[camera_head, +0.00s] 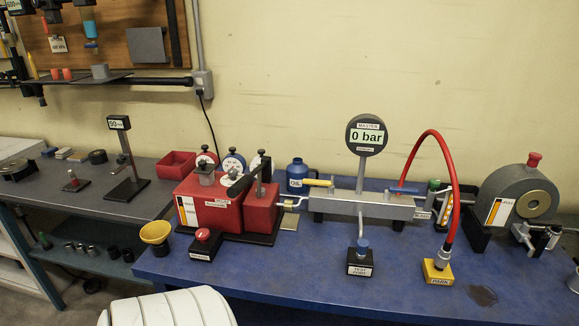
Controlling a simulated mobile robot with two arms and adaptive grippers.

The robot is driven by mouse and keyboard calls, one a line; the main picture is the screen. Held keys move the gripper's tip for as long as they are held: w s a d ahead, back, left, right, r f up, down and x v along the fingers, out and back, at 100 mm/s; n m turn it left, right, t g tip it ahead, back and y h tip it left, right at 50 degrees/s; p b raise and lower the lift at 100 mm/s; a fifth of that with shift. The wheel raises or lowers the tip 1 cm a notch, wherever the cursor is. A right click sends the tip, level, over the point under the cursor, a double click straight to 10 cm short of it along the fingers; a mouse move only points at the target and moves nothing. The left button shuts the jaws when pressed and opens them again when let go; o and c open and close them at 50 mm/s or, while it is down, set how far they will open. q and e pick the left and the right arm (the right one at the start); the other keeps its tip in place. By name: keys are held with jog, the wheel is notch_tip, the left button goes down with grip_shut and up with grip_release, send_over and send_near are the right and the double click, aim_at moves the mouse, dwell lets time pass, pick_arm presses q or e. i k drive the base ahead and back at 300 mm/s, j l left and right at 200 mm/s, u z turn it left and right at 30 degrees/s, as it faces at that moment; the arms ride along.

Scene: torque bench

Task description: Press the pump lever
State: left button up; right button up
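A red pump block (215,211) stands on a dark base plate at the left end of the blue bench. A dark grey lever bar (241,184) sits on top of it, slanting up to the right, with a dark post beside it. I take this bar for the pump lever; no label on it is readable. A round master gauge (366,136) stands on the grey manifold (362,205) to the right and reads 0 bar. Neither of my grippers is in view.
A red-knobbed black box (203,244) and a yellow funnel (155,236) stand near the pump. A red hose (451,168) arches down to a yellow PARK block (438,271). A grey wheel-shaped device (518,197) stands at right.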

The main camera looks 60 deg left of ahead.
aim_at(238, 186)
jog(key=u, duration=2.15)
jog(key=i+l, duration=0.15)
jog(key=l, duration=0.15)
